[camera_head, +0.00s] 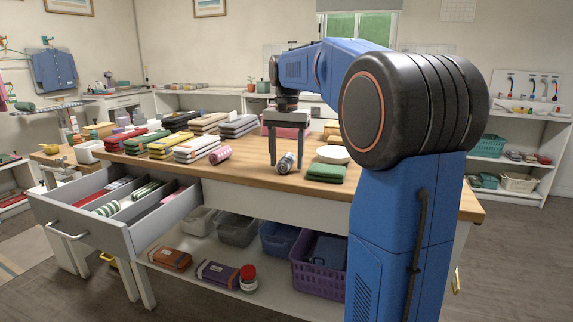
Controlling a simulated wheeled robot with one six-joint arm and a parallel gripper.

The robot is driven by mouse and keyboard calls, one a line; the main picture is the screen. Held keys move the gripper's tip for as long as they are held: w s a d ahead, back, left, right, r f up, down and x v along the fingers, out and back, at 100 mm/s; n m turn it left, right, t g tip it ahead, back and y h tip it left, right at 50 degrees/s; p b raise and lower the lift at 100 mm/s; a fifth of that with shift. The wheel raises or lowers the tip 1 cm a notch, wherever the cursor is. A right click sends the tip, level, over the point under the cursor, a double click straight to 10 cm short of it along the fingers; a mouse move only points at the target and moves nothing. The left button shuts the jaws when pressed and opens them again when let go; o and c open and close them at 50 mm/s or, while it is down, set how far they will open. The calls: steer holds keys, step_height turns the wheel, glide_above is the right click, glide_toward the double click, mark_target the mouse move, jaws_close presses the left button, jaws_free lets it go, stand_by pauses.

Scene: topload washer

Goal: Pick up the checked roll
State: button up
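A small roll with a blue, grey and white pattern (287,163) lies on the wooden tabletop; it looks like the checked roll, though its pattern is too small to read surely. My gripper (286,162) points straight down over it. Its two fingers are spread apart, one on each side of the roll, with the tips low near the tabletop. The roll appears between the fingers, with a gap at the left; whether the right finger touches it I cannot tell. A pink roll (220,155) lies further left on the tabletop.
A folded green cloth (326,173) and a white plate (333,155) lie just right of the gripper. Stacks of folded cloths (197,148) fill the tabletop's left. An open divided drawer (112,237) juts out at front left. A purple basket (318,279) stands on the lower shelf.

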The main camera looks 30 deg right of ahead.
mark_target(286, 156)
steer(key=c, duration=0.9)
step_height(286, 156, up, 10)
steer(key=shift+r, duration=0.1)
